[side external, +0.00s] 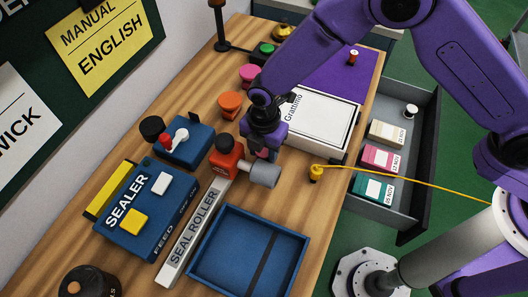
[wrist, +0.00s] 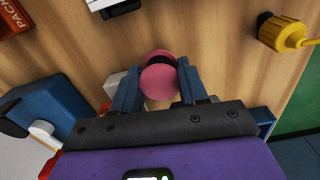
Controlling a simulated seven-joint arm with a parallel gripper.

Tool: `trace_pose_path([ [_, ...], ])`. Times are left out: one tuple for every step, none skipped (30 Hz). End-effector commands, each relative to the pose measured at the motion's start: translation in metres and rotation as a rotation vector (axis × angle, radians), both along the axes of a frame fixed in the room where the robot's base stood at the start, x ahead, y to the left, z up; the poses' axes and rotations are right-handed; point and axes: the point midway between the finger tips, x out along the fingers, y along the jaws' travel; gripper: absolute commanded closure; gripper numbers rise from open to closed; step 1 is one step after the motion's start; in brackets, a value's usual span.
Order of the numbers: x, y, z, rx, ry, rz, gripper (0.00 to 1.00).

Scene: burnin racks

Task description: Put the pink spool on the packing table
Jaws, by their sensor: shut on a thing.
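The pink spool (wrist: 158,80) shows in the wrist view as two pink rounded ends with a dark band between them. My gripper (wrist: 158,86) is shut on it, with one blue finger on each side. In the side external view my gripper (side external: 264,148) points down over the wooden table (side external: 330,205), between the white framed board and the red dispenser. The spool is mostly hidden there, and I cannot tell whether it touches the wood. Another pink round piece (side external: 249,72) stands farther back, beside an orange one (side external: 231,101).
A red dispenser with a grey roller (side external: 262,175) stands close to my gripper. A blue tray (side external: 205,267) and a blue sealer (side external: 135,213) lie in front. A yellow fitting with a cord (side external: 316,172) sits near the table's right edge, beside an open grey drawer (side external: 415,185).

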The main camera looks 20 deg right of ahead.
Motion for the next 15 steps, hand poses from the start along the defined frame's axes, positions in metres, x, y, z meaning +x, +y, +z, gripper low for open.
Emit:
trace_pose_path([
  [-0.001, 0.000, -0.008, -0.002, 0.002, 0.000, 0.91],
  [-0.001, 0.000, -0.011, -0.002, 0.002, 0.000, 0.91],
  [0.000, 0.000, -0.014, -0.001, 0.001, 0.001, 0.91],
  [0.000, 0.000, -0.016, 0.000, 0.000, 0.001, 0.91],
  [0.000, 0.000, -0.017, 0.000, 0.000, 0.001, 0.91],
  [0.000, 0.000, -0.018, 0.000, 0.000, 0.000, 0.91],
  [0.000, 0.000, -0.018, 0.000, 0.000, 0.000, 0.91],
  [0.000, 0.000, -0.018, 0.000, 0.000, 0.000, 0.91],
  [0.000, 0.000, -0.018, 0.001, -0.001, 0.000, 0.91],
  [0.000, 0.000, -0.018, 0.000, 0.000, 0.000, 0.91],
  [0.000, 0.000, -0.018, 0.000, 0.000, 0.000, 0.91],
  [0.000, 0.000, -0.018, 0.000, 0.000, 0.000, 0.91],
  [0.000, 0.000, -0.018, 0.000, 0.000, 0.000, 0.91],
  [0.000, 0.000, -0.018, 0.000, 0.000, 0.000, 0.91],
  [-0.001, 0.000, -0.020, 0.000, 0.000, 0.000, 0.91],
])
